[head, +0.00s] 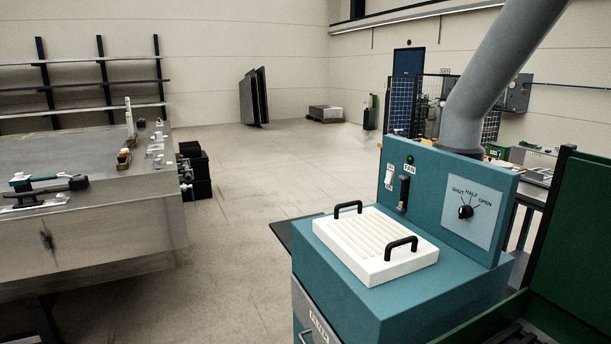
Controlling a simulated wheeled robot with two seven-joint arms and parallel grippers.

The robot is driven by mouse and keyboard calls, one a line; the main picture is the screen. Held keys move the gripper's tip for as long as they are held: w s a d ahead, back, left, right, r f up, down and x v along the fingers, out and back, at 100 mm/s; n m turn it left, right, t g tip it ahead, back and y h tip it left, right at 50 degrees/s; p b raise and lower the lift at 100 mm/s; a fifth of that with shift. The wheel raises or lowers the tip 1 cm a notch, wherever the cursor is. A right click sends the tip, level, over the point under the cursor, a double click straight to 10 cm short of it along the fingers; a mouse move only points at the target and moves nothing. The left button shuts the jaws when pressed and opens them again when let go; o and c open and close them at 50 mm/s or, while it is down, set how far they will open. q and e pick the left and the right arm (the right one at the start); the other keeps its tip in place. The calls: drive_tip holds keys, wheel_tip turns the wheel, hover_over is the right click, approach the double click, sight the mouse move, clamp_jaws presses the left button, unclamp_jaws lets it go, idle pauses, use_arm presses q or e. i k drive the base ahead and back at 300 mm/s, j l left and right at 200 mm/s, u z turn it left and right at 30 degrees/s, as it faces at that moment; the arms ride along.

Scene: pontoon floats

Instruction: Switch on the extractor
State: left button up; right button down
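The extractor (400,295) is a teal cabinet at the lower right of the head view, with a thick grey duct (485,85) rising from behind its upright panel. On the panel's left are a white rocker switch (389,177), a dark green round lamp or button (409,159) and a label "FAN" (409,169). A black lever or slot (404,191) is below the label. On the right is a black knob (465,212) on a pale plate marked SHUT, HALF and OPEN; its setting is too small to tell. Neither of my grippers is in view.
A white slatted tray (362,254) with two black handles lies on the extractor's top. A dark green panelled unit (585,235) stands close on its right. A metal workbench (90,235) with small items is at the left. Open floor (240,225) lies between bench and extractor.

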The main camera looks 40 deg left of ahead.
sight(388, 181)
drive_tip(key=u, duration=0.8)
drive_tip(key=i+j+z, duration=0.1)
drive_tip(key=z, duration=0.35)
drive_tip(key=j+z, duration=0.1)
drive_tip(key=z, duration=0.3)
drive_tip(key=i+j+z, duration=0.1)
drive_tip(key=z, duration=0.35)
drive_tip(key=j+z, duration=0.3)
drive_tip(key=j, duration=0.55)
drive_tip(key=j+z, duration=0.3)
drive_tip(key=j, duration=0.6)
drive_tip(key=j+z, duration=0.3)
drive_tip(key=j, duration=0.95)
drive_tip(key=k+j, duration=0.15)
drive_tip(key=j, duration=0.6)
drive_tip(key=k, duration=0.05)
